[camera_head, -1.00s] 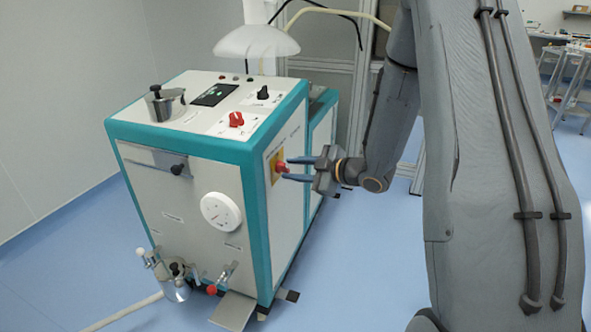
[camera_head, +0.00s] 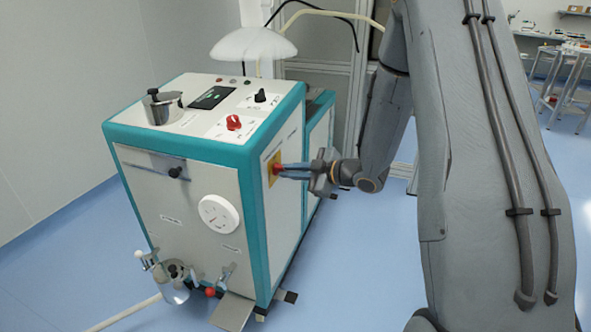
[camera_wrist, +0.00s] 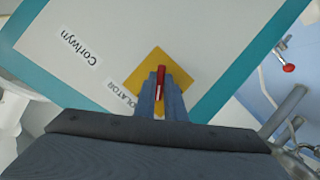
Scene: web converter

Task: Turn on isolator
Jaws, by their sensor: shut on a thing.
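The isolator is a red rotary handle (camera_wrist: 161,78) on a yellow square plate (camera_wrist: 146,66), on the machine's right side panel. In the head view the yellow plate (camera_head: 272,168) shows near the machine's front corner, with the red handle (camera_head: 277,169) at its middle. My gripper (camera_head: 283,171) reaches in from the right, its fingers closed on the red handle. The label "ISOLATOR" (camera_wrist: 122,96) is partly hidden by the fingers.
The teal and grey machine (camera_head: 190,195) carries a red knob (camera_head: 233,123), a black knob (camera_head: 260,96), a dark display (camera_head: 211,97) and a steel pot (camera_head: 163,107) on top. A white dial (camera_head: 220,213) is on its front. Blue floor (camera_head: 350,270) is clear to the right.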

